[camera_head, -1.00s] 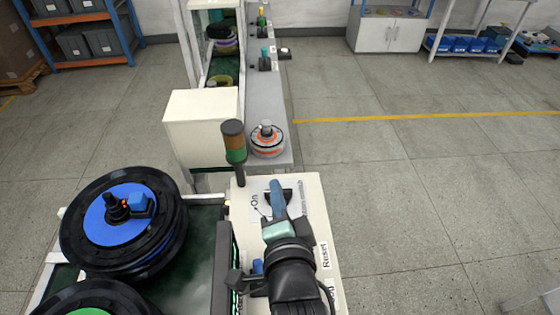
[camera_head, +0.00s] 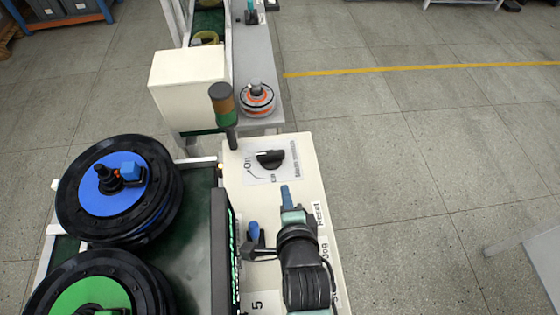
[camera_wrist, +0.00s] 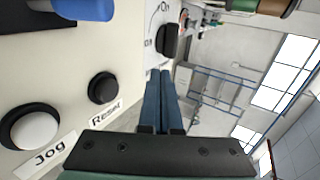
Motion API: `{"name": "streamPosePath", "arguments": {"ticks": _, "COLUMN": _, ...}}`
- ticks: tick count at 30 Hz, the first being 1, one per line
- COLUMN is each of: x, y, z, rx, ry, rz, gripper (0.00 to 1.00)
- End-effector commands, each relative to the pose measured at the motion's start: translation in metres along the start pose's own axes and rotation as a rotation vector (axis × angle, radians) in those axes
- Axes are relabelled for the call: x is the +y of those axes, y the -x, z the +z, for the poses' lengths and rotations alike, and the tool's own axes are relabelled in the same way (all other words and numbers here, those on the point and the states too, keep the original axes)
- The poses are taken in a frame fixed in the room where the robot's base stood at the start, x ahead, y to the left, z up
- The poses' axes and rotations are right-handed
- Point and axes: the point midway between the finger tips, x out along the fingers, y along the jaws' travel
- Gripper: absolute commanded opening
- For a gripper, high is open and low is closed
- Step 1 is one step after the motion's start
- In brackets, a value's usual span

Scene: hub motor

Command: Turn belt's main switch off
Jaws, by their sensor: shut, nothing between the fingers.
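The main switch is a black rotary knob (camera_head: 270,159) on a white plate at the far end of the cream control panel (camera_head: 305,165). "On" is printed at its upper left and "Off" on its near side. The knob lies roughly crosswise in the head view; I cannot tell surely which label it points to. In the wrist view the knob (camera_wrist: 168,41) shows just beyond my fingertips. My gripper (camera_head: 285,188) has its blue fingers together and empty, on the near side of the knob and apart from it. It also shows in the wrist view (camera_wrist: 164,76).
Reset (camera_wrist: 103,87) and Jog (camera_wrist: 36,130) buttons sit on the panel beside my gripper. A signal lamp (camera_head: 222,104) stands at the panel's far left corner. The belt with blue (camera_head: 112,190) and green (camera_head: 92,298) reels lies left. Open floor lies right.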

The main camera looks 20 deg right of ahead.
Motion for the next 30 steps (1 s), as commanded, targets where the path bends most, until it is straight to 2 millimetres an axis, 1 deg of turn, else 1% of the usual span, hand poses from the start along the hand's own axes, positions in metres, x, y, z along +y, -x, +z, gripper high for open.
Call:
{"name": "streamPosePath", "arguments": {"ticks": 3, "x": -0.002, "y": -0.021, "z": 0.0, "rx": 0.0, "ry": 0.0, "rz": -0.001, "gripper": 0.0}}
{"name": "streamPosePath", "arguments": {"ticks": 13, "x": -0.002, "y": -0.074, "z": 0.0, "rx": 0.0, "ry": 0.0, "rz": -0.002, "gripper": 0.0}}
{"name": "streamPosePath", "arguments": {"ticks": 15, "x": -0.009, "y": -0.082, "z": 0.0, "rx": 0.0, "ry": 0.0, "rz": -0.004, "gripper": 0.0}}
{"name": "streamPosePath", "arguments": {"ticks": 18, "x": -0.015, "y": -0.092, "z": 0.0, "rx": 0.0, "ry": -0.001, "rz": -0.002, "gripper": 0.0}}
{"name": "streamPosePath", "arguments": {"ticks": 22, "x": -0.019, "y": -0.102, "z": -0.001, "rx": 0.001, "ry": 0.001, "rz": -0.001, "gripper": 0.0}}
{"name": "streamPosePath", "arguments": {"ticks": 30, "x": -0.021, "y": -0.107, "z": -0.001, "rx": 0.001, "ry": 0.001, "rz": -0.001, "gripper": 0.0}}
